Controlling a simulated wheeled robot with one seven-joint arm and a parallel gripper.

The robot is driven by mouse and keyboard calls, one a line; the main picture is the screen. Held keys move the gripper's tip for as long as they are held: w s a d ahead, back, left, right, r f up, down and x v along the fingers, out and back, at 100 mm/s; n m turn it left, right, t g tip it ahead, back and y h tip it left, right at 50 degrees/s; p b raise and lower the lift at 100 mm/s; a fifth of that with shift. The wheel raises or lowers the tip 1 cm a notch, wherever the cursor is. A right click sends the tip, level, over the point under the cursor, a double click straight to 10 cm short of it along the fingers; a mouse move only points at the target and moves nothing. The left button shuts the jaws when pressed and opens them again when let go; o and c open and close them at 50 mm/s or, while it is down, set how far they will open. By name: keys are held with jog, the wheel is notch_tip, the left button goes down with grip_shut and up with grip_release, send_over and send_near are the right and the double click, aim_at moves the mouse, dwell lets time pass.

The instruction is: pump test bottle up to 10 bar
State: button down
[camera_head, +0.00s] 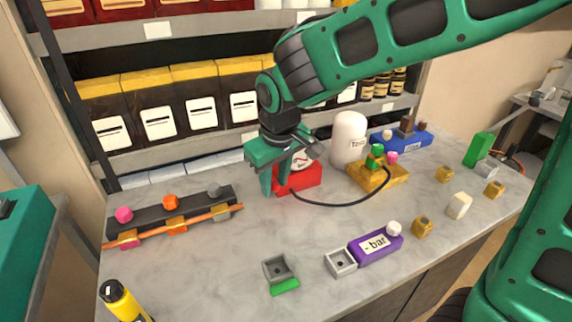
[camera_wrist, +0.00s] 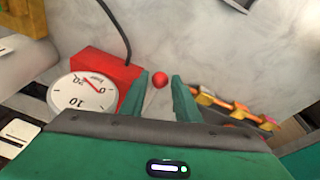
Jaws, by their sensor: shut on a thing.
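A red box with a round white dial gauge (camera_head: 306,178) stands at the back middle of the table; a dark hose curves from it toward a yellow block. In the wrist view the red gauge box (camera_wrist: 112,68) lies left of my fingers. Its dial shows 10 and 20 and a red needle; the exact reading is unclear. My gripper (camera_head: 276,184) reaches down at the box's left side. In the wrist view its fingertips (camera_wrist: 161,82) are shut on a small red knob (camera_wrist: 160,80). The white test bottle (camera_head: 348,138) stands upright behind the yellow block (camera_head: 378,176), which carries green and pink knobs.
A dark rack (camera_head: 160,216) with coloured knobs and an orange bar lies at left. A purple "- bar" block (camera_head: 375,248) and a grey socket block (camera_head: 278,268) are in front. A blue block (camera_head: 410,140) is behind; several small blocks are at right.

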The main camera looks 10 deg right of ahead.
jog(key=f, duration=0.1)
jog(key=s+f, duration=0.1)
jog(key=f, duration=0.2)
jog(key=shift+s+d, duration=0.25)
jog(key=shift+s+f, duration=0.15)
jog(key=shift+f, duration=0.4)
jog(key=c, duration=1.5)
grip_release()
jog(key=shift+a, duration=0.1)
jog(key=shift+o, duration=0.7)
jog(key=shift+w+r, duration=0.15)
jog(key=shift+w, duration=0.05)
jog(key=shift+r, duration=0.25)
jog(key=v, duration=1)
